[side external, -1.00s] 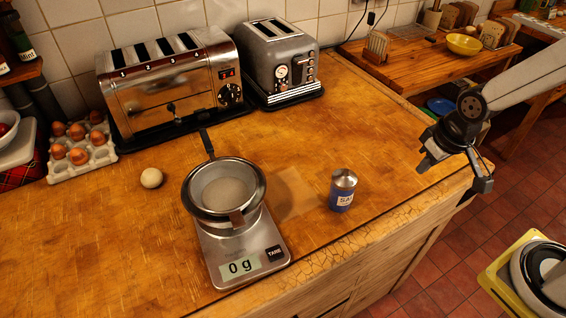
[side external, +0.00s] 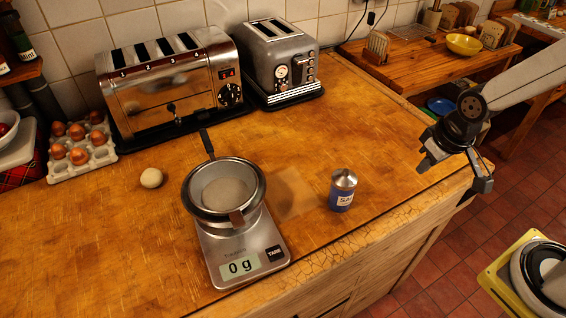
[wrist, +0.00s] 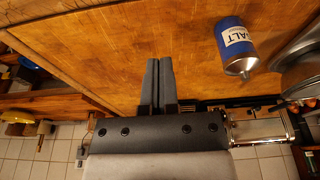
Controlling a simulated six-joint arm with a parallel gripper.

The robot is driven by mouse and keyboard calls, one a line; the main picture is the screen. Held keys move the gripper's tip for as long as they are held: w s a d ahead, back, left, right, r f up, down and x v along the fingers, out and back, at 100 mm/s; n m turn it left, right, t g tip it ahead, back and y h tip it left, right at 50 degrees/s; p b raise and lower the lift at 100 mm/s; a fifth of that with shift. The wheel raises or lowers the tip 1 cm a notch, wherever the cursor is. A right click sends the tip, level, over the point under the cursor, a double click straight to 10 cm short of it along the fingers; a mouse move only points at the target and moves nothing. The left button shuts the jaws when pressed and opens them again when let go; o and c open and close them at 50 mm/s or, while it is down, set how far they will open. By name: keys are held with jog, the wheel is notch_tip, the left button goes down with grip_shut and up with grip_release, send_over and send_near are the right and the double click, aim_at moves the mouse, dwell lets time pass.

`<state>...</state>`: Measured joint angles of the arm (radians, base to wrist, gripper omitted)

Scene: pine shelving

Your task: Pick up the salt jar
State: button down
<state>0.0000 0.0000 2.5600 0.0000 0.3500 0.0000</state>
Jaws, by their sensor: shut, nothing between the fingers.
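The salt jar (side external: 343,190) is a small blue cylinder with a white label and a silver top. It stands upright on the wooden worktop, right of the kitchen scale. In the wrist view the jar (wrist: 236,45) shows at the upper right, apart from the fingers. My gripper (side external: 428,162) is above the right end of the worktop, to the right of the jar and clear of it. In the wrist view my gripper (wrist: 158,64) has its two grey fingers together, with nothing between them.
A scale (side external: 242,255) reading 0 g bears a sieve (side external: 251,205) left of the jar. Two toasters, a chrome one (side external: 175,90) and a grey one (side external: 280,65), stand at the back. An egg tray (side external: 82,155) and a loose pale ball (side external: 151,178) are at left. Worktop between jar and gripper is clear.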

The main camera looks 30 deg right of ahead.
dwell(0.4)
grip_release()
jog(key=s+a+f+m+g+y, duration=0.35)
jog(key=a+f+m+y, duration=0.2)
jog(key=m, duration=0.55)
jog(key=w+m+t+y, duration=0.6)
jog(key=w+m, duration=0.3)
jog(key=m, duration=0.3)
jog(key=shift+w+a+r+t+y, duration=0.25)
jog(key=shift+r+t+y, duration=0.1)
jog(key=shift+t, duration=0.2)
